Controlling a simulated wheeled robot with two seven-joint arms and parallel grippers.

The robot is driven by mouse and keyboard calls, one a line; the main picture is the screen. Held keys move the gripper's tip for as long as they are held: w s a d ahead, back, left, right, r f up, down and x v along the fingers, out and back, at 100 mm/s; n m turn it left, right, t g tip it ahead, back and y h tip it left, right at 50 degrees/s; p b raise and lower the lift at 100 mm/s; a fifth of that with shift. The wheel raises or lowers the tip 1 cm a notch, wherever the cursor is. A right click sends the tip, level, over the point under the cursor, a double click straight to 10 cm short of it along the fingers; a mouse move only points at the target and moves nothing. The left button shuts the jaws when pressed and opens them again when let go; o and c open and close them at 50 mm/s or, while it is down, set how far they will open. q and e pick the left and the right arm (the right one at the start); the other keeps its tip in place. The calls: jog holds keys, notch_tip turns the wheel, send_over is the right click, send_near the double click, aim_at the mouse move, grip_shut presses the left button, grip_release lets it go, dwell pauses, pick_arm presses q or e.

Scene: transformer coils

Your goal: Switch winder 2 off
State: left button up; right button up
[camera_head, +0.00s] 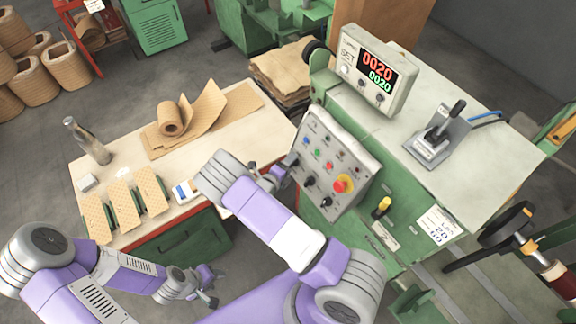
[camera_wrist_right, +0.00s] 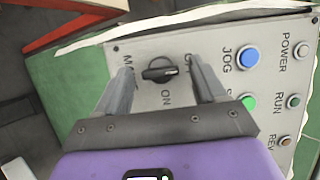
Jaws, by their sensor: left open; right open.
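The control panel (camera_head: 328,165) on the green winder (camera_head: 400,160) carries several buttons, knobs and lamps. In the right wrist view a black rotary switch (camera_wrist_right: 160,70) sits on the panel, with "MAIN" lettering beside it. Its white mark points to the right of that picture. The "ON" label is below it; another label at its right is partly hidden. My right gripper (camera_wrist_right: 160,64) is open, one finger on each side of the switch with gaps. In the head view my right gripper (camera_head: 281,169) is at the panel's left edge. My left gripper (camera_head: 207,289) is open, low and away from the panel.
The panel also has a red emergency button (camera_head: 343,184).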

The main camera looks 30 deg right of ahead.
jog(key=v, duration=0.7)
jog(key=shift+s+a+b, duration=0.2)
jog(key=shift+a+b, duration=0.05)
jog(key=shift+b, duration=0.05)
jog(key=s+a+f+m+g+y+b, duration=0.3)
jog(key=s+f+m+g+y+b, duration=0.55)
jog(key=s+f+m, duration=1)
jog(key=s+a+f+m+g+y, duration=0.2)
jog(key=s+a+m+y, duration=0.25)
jog(key=a+m, duration=0.35)
jog(key=w+m+t+y+b, duration=0.1)
jog(key=m, duration=0.4)
jog(key=w+a+m+t+y+b, duration=0.1)
jog(key=w+m+t+b, duration=0.1)
jog(key=m, duration=0.4)
jog(key=w+a+f+m+t+y+b, duration=0.1)
jog(key=m+b, duration=0.1)
jog(key=m, duration=0.3)
jog(key=shift+w+a+f+t, duration=0.1)
jog(key=shift+w+a+t, duration=0.1)
jog(key=shift+w+t, duration=0.15)
